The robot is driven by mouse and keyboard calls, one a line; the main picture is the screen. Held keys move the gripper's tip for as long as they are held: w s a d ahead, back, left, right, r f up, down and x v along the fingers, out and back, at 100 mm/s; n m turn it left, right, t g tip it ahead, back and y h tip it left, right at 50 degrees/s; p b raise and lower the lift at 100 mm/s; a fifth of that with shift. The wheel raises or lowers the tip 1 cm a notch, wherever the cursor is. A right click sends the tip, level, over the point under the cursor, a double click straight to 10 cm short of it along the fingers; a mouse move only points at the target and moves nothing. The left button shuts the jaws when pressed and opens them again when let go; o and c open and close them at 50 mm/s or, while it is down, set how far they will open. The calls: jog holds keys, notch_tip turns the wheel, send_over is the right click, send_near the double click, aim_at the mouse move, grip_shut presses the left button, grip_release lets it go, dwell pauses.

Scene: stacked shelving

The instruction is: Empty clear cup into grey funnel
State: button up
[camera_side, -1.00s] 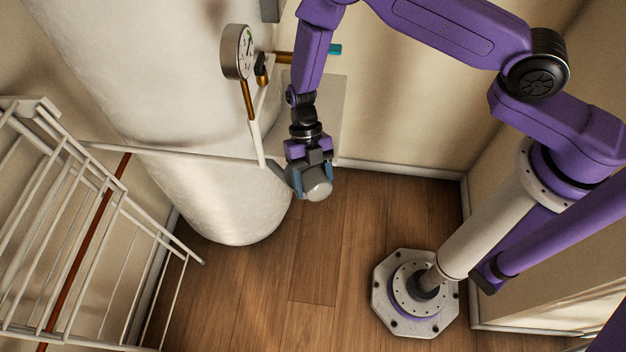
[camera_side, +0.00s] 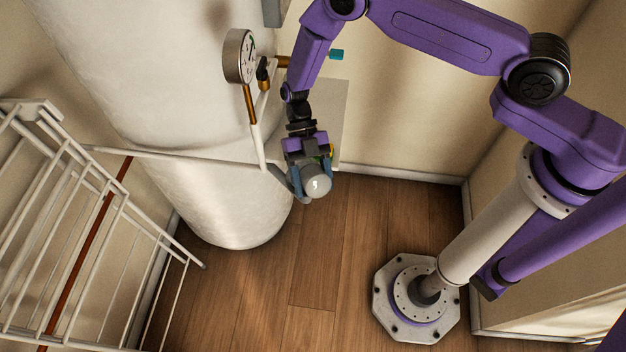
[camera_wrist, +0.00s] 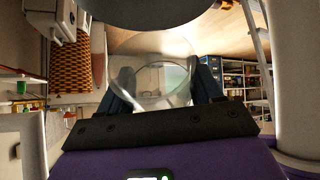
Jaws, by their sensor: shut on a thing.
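The clear cup (camera_wrist: 165,90) shows in the wrist view between the two blue fingers of my gripper (camera_wrist: 163,84), which is shut on it. In the side view my gripper (camera_side: 308,180) holds the cup (camera_side: 319,183) above the floor, in front of the wall, with a rounded pale face toward the camera. A grey piece at the end of the white pipe, seemingly the grey funnel (camera_side: 281,175), is just left of the gripper and partly hidden by it. A dark grey rounded shape fills the top of the wrist view. I cannot tell the cup's contents.
A large white tank (camera_side: 190,110) stands left of my gripper, with a pressure gauge (camera_side: 239,56) and a thin white pipe (camera_side: 190,157) close by. A white wire rack (camera_side: 70,230) is at the far left. Open wooden floor (camera_side: 320,250) lies below.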

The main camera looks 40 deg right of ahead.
jog(key=shift+w+d+r+g+y, duration=0.15)
jog(key=shift+w+g+y, duration=0.1)
jog(key=shift+g, duration=0.4)
jog(key=shift+w+r+g+y, duration=0.15)
jog(key=shift+w+g, duration=0.15)
jog(key=shift+g, duration=0.4)
jog(key=shift+w+d+r+g+y, duration=0.15)
jog(key=shift+w+g+y, duration=0.1)
jog(key=shift+g, duration=0.4)
jog(key=shift+a, duration=0.1)
jog(key=shift+s+a+f+t+h, duration=0.15)
jog(key=shift+s+t+h, duration=0.15)
jog(key=shift+t, duration=0.45)
jog(key=shift+s+f+t+h, duration=0.2)
jog(key=shift+s+t, duration=0.1)
jog(key=shift+t, duration=0.4)
jog(key=shift+s+a+f+t+h, duration=0.15)
jog(key=shift+s+t+h, duration=0.15)
jog(key=shift+t, duration=0.45)
jog(key=shift+s+f+t, duration=0.2)
jog(key=shift+f+t, duration=0.15)
jog(key=shift+t, duration=0.55)
jog(key=shift+s+h, duration=0.1)
jog(key=shift+h, duration=0.15)
